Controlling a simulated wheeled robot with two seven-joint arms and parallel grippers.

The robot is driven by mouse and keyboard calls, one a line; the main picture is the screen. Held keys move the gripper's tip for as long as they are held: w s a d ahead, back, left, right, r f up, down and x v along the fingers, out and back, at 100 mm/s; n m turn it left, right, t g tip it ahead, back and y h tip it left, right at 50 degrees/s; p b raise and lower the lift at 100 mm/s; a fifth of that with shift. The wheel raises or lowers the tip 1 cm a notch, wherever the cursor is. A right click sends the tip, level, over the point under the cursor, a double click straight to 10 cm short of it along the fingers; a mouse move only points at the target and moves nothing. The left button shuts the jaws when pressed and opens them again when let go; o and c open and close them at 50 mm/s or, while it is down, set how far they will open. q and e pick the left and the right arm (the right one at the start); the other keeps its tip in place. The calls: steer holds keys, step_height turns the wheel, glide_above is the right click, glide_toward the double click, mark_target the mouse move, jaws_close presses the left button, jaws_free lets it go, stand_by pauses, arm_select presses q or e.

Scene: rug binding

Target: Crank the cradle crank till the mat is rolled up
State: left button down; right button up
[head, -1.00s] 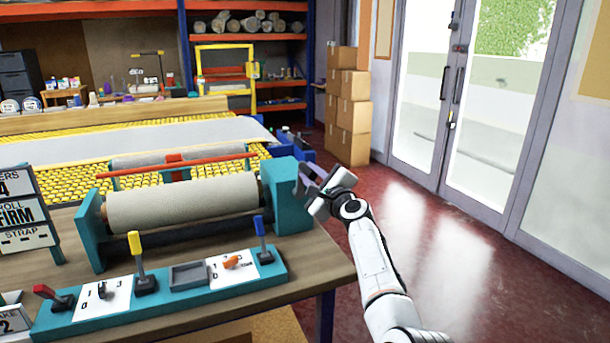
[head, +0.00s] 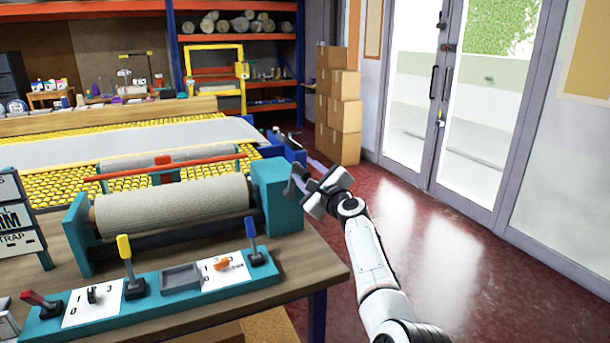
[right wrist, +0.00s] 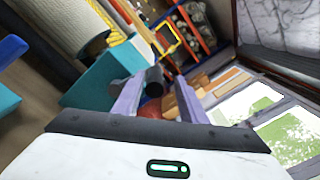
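The grey-beige mat roll (head: 172,207) lies across the teal cradle (head: 275,200) on the wooden bench. It also shows in the right wrist view (right wrist: 60,22). A dark crank handle (head: 296,184) sticks out at the cradle's right end. In the right wrist view, its dark knob (right wrist: 154,76) shows between my right gripper's (right wrist: 158,90) two spread fingers, with a visible gap on the right side. In the head view my right gripper (head: 314,184) is just right of the cradle's end block, fingers towards the handle. Firm contact cannot be told. My left gripper is out of view.
A control strip (head: 155,297) with red, yellow and blue levers lies in front of the cradle. A red bar (head: 165,168) crosses behind the roll. A yellow roller table (head: 50,190) carries a pale flat sheet. Cardboard boxes (head: 345,115) stand behind; red floor (head: 440,235) is clear to the right.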

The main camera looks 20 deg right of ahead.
steer(key=shift+a+f, duration=0.15)
steer(key=shift+a, duration=0.1)
steer(key=shift+s+p, duration=0.4)
steer(key=s+p, duration=0.2)
steer(key=s, duration=0.7)
steer(key=shift+s+d, duration=0.25)
steer(key=shift+d, duration=0.05)
stand_by(0.7)
stand_by(0.5)
